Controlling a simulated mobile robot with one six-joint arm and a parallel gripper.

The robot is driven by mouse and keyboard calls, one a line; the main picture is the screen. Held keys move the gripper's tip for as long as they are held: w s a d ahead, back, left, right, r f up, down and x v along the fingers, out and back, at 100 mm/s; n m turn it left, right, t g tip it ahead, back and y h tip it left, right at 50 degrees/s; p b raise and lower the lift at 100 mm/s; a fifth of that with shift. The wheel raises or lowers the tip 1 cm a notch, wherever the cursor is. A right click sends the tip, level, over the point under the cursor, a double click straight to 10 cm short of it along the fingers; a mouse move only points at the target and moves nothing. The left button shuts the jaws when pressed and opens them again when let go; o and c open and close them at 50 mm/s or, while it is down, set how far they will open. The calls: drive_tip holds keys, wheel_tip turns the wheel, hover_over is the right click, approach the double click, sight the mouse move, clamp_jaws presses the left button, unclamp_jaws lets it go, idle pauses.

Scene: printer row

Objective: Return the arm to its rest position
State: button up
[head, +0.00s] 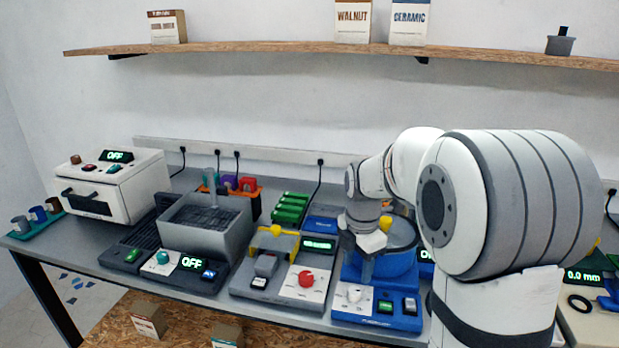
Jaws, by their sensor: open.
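My arm reaches in from the right side of the head view, its large white and grey links covering much of the right part of the bench. My gripper (368,246) points down over the blue machine (378,317) and is open. I see nothing held in it, though its fingertips are small and partly merge with the machine behind. I cannot tell whether it touches the machine.
A grey bench (215,290) carries a white oven (110,187), a grey basin unit (205,225) and a red-knobbed machine (284,278). Green blocks (290,208) stand behind. A wooden shelf (270,47) with boxes runs above. My arm hides the bench at right.

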drive_tip(key=s+r+m+t, duration=0.2)
drive_tip(key=s+m, duration=1.9)
drive_tip(key=m, duration=0.1)
drive_tip(key=shift+a+r+m+t, duration=0.2)
drive_tip(key=shift+r+m+t, duration=0.1)
drive_tip(key=shift+m, duration=0.1)
drive_tip(key=shift+s, duration=0.1)
